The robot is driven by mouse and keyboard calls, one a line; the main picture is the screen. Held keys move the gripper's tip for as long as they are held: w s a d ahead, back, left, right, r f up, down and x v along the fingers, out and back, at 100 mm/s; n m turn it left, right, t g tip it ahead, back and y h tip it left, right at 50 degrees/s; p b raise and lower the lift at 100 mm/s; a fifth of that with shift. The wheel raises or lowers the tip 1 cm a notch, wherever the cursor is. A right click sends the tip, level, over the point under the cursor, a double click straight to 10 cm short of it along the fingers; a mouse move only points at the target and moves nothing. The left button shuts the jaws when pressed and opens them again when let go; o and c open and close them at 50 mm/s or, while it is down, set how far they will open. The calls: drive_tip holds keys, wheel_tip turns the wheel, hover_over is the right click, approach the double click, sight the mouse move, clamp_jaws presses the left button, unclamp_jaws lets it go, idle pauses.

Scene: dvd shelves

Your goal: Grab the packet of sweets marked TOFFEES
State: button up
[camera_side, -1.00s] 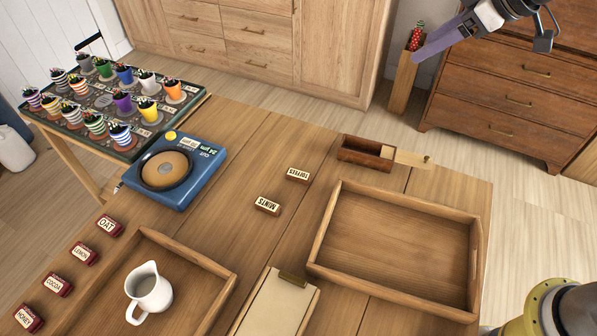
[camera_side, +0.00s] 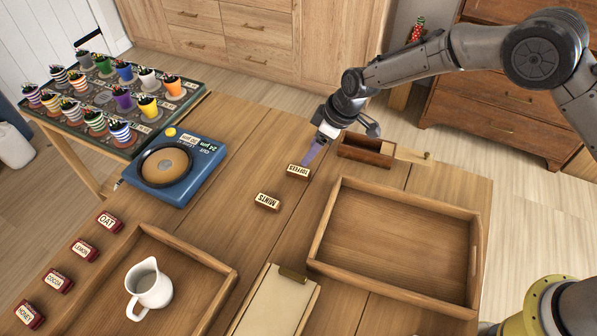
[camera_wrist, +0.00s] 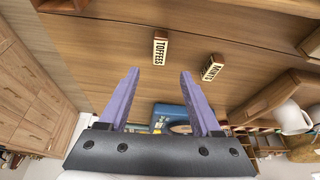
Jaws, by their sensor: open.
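The TOFFEES packet (camera_side: 298,172) is a small brown box with a cream label, lying on the wooden table. It also shows in the wrist view (camera_wrist: 160,48), beyond the fingertips and roughly in line with the gap between them. My gripper (camera_side: 309,158) is open and empty, with purple fingers just behind the packet in the side view. In the wrist view both fingers (camera_wrist: 160,72) are spread apart. Whether a finger touches the packet cannot be told. The similar MINTS packet (camera_side: 267,202) lies nearby to the lower left, and to the right in the wrist view (camera_wrist: 212,68).
A small wooden box (camera_side: 366,150) stands right of my gripper. A large empty tray (camera_side: 318,234) lies to the front right. A blue scale (camera_side: 205,155) is at left. Another tray (camera_side: 205,262) holds a white jug (camera_side: 150,288). Table around the packets is clear.

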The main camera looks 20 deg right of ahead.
sight(299, 170)
drive_tip(key=x, duration=0.4)
drive_tip(key=shift+x, duration=2.55)
drive_tip(key=shift+d+f, duration=0.1)
drive_tip(key=shift+d, duration=0.1)
clamp_jaws()
